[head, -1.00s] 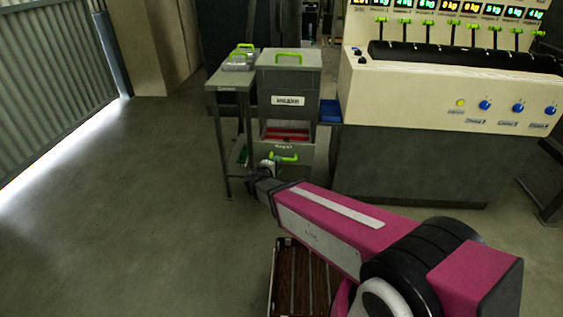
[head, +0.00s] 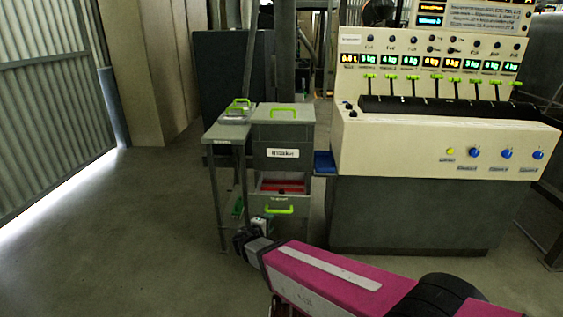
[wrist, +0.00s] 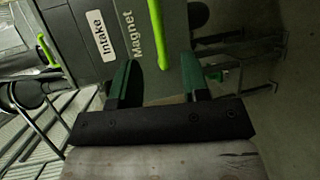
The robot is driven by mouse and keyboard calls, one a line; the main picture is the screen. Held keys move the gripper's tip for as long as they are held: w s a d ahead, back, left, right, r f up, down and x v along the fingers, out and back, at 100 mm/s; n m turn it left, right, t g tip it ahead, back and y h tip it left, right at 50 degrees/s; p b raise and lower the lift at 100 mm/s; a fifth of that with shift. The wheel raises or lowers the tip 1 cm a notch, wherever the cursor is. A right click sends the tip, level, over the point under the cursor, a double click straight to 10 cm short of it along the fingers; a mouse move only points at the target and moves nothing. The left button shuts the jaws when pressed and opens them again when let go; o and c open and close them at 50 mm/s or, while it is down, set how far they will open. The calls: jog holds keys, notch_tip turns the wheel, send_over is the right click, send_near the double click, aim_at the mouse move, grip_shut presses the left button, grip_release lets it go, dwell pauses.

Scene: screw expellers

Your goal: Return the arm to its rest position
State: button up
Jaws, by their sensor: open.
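My pink arm (head: 325,282) reaches from the lower right toward the grey cabinet. My gripper (head: 259,222) is at the cabinet's lower front, just left of the lower drawer's green handle (head: 279,209); it looks small and partly hidden there. In the wrist view my gripper (wrist: 157,70) has its two dark green fingers spread apart with nothing held between them. The green handle (wrist: 156,32) of the drawer labelled "Magnet" (wrist: 130,42) lies just beyond the fingertips. I cannot tell whether a finger touches it.
The grey cabinet (head: 283,133) labelled "Intake" stands by a narrow side table (head: 227,133) holding a clear green-handled container (head: 237,112). Red material (head: 283,187) shows above the lower drawer. A cream control console (head: 440,140) stands right. Floor (head: 130,230) on the left is clear.

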jog(key=s+d+m+g+y, duration=0.2)
jog(key=d+m+g, duration=0.2)
jog(key=d, duration=0.5)
jog(key=s+d+m+g+y, duration=0.2)
jog(key=d+m+g, duration=0.3)
jog(key=d, duration=0.4)
jog(key=s+d+f+m+g+y, duration=0.1)
jog(key=s+d+m+g+y, duration=0.1)
jog(key=d, duration=0.7)
jog(key=shift+s+d+m+g+y, duration=0.35)
jog(key=shift+s+m+g, duration=0.55)
jog(key=shift+m+g, duration=0.5)
jog(key=shift+d, duration=0.1)
